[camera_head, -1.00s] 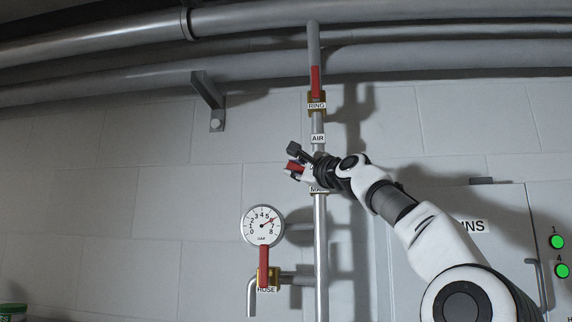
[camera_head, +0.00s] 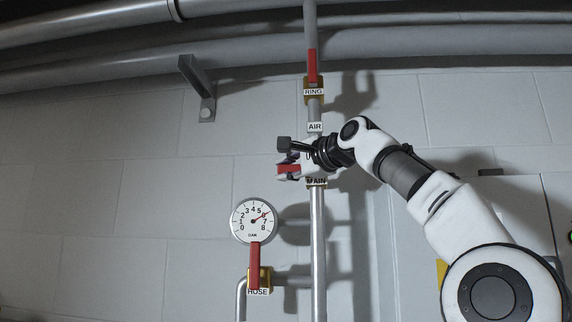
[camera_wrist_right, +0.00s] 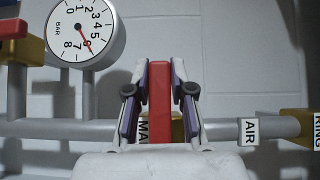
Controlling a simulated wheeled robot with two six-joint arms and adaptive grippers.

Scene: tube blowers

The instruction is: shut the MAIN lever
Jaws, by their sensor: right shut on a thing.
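The MAIN lever (camera_head: 289,169) is a red handle lying about level, pointing left across the upright pipe. Its MAIN label (camera_head: 317,181) shows just below my gripper. My right gripper (camera_head: 287,158) is shut on this lever. In the right wrist view the red MAIN lever (camera_wrist_right: 160,100) stands between the two fingers of the right gripper (camera_wrist_right: 159,82), crossing the pipe at about a right angle. The valve body is mostly hidden by my gripper and wrist. My left gripper is not in view.
The RING lever (camera_head: 312,66) above is red and lies along the pipe (camera_head: 319,240). The HOSE lever (camera_head: 255,265) hangs upright below the pressure gauge (camera_head: 254,221), whose needle is near 6. A wall bracket (camera_head: 197,90) is at upper left.

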